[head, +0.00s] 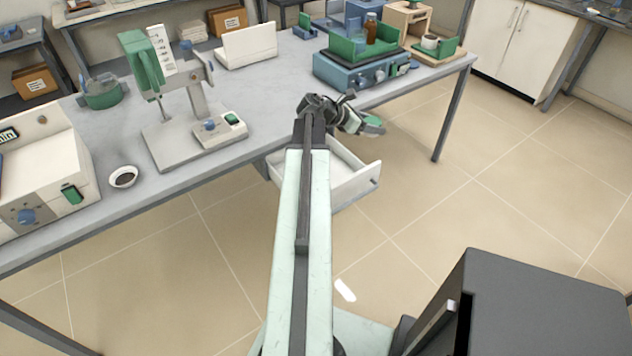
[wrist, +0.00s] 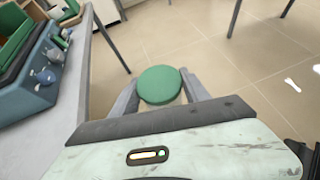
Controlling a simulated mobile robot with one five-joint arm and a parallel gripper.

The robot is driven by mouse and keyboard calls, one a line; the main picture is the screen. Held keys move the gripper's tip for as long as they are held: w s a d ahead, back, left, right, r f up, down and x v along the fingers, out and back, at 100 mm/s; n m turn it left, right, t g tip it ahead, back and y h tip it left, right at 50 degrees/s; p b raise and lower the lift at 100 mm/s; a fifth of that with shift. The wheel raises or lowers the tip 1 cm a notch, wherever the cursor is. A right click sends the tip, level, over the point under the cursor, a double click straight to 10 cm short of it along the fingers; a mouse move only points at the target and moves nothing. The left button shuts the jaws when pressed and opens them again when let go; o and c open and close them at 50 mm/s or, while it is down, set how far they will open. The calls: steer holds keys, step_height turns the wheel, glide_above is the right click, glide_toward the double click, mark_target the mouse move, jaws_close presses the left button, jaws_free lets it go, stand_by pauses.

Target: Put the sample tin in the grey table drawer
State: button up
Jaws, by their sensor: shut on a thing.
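The sample tin, a round green-topped tin (wrist: 160,85), sits between the two grey fingers of my gripper (wrist: 159,92) in the wrist view. My gripper is shut on it. In the head view my gripper (head: 358,118) is at the end of the arm, beyond the table's front edge, and a green part of the tin (head: 373,127) shows at its tip. The grey table drawer (head: 357,187) stands pulled open under the table, below and near my gripper in the picture. My arm hides its left part, and its inside shows only in part.
The grey table (head: 260,110) carries a stand with a green head (head: 143,62), a small dark-filled dish (head: 123,177) and a blue device with knobs (head: 365,75). A table leg (head: 450,115) stands right of the drawer. A small white object (head: 345,290) lies on open floor.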

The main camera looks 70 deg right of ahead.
steer(key=w+a+f+n+t+h+b, duration=0.1)
steer(key=w+a+f+n+b, duration=0.1)
steer(key=w+f+b, duration=1.25)
steer(key=f+b, duration=0.3)
steer(key=f, duration=0.1)
steer(key=s+f+b, duration=0.1)
steer(key=f+b, duration=0.1)
steer(key=f, duration=0.1)
steer(key=f+b, duration=0.3)
steer(key=f, duration=0.1)
steer(key=shift+s+d+f+b, duration=0.2)
steer(key=shift+s+f+b, duration=0.1)
steer(key=shift+b, duration=0.05)
steer(key=shift+r, duration=0.25)
steer(key=shift+f, duration=0.2)
steer(key=o, duration=1.5)
steer(key=shift+c, duration=0.2)
steer(key=shift+r, duration=0.15)
